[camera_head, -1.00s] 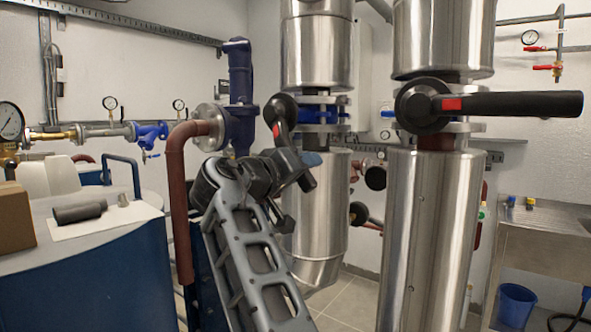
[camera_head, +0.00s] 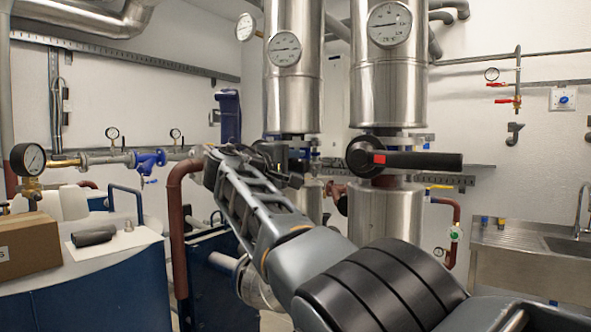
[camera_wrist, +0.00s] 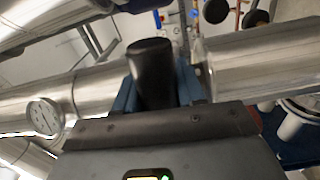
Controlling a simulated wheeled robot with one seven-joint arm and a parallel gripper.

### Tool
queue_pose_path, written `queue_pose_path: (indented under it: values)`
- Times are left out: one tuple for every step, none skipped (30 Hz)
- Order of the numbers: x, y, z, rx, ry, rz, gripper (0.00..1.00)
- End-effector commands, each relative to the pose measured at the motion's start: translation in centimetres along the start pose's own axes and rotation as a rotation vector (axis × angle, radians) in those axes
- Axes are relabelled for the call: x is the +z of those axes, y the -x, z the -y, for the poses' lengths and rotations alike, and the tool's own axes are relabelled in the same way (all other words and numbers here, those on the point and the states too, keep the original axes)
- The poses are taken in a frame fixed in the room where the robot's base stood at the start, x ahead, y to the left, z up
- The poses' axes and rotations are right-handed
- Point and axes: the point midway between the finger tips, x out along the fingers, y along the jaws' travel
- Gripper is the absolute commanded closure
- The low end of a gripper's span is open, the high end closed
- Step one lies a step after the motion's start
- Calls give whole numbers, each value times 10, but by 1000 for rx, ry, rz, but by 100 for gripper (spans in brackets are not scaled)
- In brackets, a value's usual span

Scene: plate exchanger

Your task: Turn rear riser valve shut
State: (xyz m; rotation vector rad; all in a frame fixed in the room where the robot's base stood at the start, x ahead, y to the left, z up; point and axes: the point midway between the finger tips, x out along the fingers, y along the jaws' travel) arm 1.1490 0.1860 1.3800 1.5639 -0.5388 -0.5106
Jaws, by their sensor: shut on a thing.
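The rear riser (camera_head: 292,100) is the left one of two shiny insulated pipes in the head view. Its valve, at the gap in the cladding, is mostly hidden behind my gripper (camera_head: 288,162), so its lever angle is unclear there. In the wrist view a black lever handle (camera_wrist: 152,65) stands between the blue fingers of my gripper (camera_wrist: 157,92), which is shut on it. The handle's lower part is hidden by the gripper body. The front riser (camera_head: 390,90) carries a similar black lever (camera_head: 425,160) with a red mark, pointing right across the pipe.
Round gauges sit on both risers, one on the front riser (camera_head: 389,24). A red-brown pipe (camera_head: 178,235) rises left of my arm. A blue tank with a cardboard box (camera_head: 28,245) stands at left, a steel sink (camera_head: 515,250) at right.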

Motion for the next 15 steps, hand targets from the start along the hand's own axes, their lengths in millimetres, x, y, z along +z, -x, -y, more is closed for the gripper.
queue_pose_path:
  values:
    - [-1,0,-9,6,14,-2,100]
    - [-1,0,-10,6,25,-2,100]
    - [-2,0,-11,6,36,-3,100]
    - [-2,0,-12,6,43,-3,100]
    - [-2,0,-13,6,49,-3,100]
    - [-3,0,-14,7,57,-4,100]
    - [-3,0,-15,7,61,-4,100]
    - [-3,0,-15,7,65,-4,100]
    - [-4,0,-16,7,68,-5,100]
    - [-4,0,-16,7,70,-5,100]
    - [-4,1,-16,8,72,-5,100]
    - [-4,1,-16,8,73,-5,100]
    - [-4,1,-17,8,73,-5,100]
    - [-4,1,-17,8,74,-6,100]
    - [-4,1,-17,8,74,-6,100]
